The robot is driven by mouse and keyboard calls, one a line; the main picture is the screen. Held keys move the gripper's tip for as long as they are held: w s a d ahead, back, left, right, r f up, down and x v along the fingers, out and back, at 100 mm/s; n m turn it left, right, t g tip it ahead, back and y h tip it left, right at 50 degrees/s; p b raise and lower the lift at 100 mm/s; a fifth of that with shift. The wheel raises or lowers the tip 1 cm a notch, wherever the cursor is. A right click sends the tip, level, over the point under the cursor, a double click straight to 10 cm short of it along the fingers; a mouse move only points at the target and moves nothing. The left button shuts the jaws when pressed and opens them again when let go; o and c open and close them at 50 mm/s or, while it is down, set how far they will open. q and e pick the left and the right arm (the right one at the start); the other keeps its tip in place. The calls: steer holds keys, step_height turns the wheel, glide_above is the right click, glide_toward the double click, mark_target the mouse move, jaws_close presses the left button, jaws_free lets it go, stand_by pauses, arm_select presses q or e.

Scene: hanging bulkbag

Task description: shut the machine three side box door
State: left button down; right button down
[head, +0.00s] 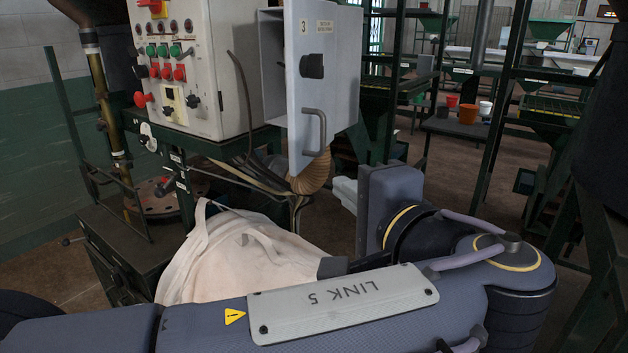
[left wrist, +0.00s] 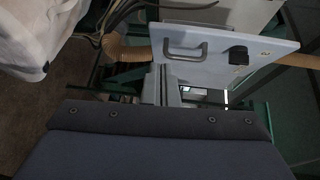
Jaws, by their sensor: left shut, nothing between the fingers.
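The grey side box door (head: 338,95), marked 3, stands swung open from its box (head: 271,65) on the right of the control cabinet. It has a black knob (head: 312,66) and a grey bar handle (head: 315,132). In the left wrist view the door (left wrist: 265,52) lies across the upper middle, with its handle (left wrist: 185,50). My left gripper (head: 343,190) is below and slightly right of the handle, mostly hidden by its own hand. Its pale fingers (left wrist: 168,82) are shut and empty, just below the door's edge in the wrist view; contact cannot be told. My right gripper is not seen.
A control cabinet (head: 205,75) with coloured buttons is left of the box. A white bulk bag (head: 240,255) hangs below it, close to my left arm. A tan ribbed hose (head: 312,174) and cables run under the door. Green frames (head: 390,90) stand behind.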

arm_select(q)
steer(key=s+d+r+t, duration=0.1)
steer(key=s+d, duration=0.1)
steer(key=d, duration=0.1)
steer(key=p, duration=0.1)
glide_toward(300, 147)
steer(key=w, duration=0.4)
steer(key=shift+w+a, duration=0.45)
steer(key=shift+a, duration=0.2)
steer(key=shift+w+a, duration=0.2)
steer(key=shift+a, duration=0.35)
steer(key=shift+a+f, duration=0.1)
steer(key=shift+a, duration=0.05)
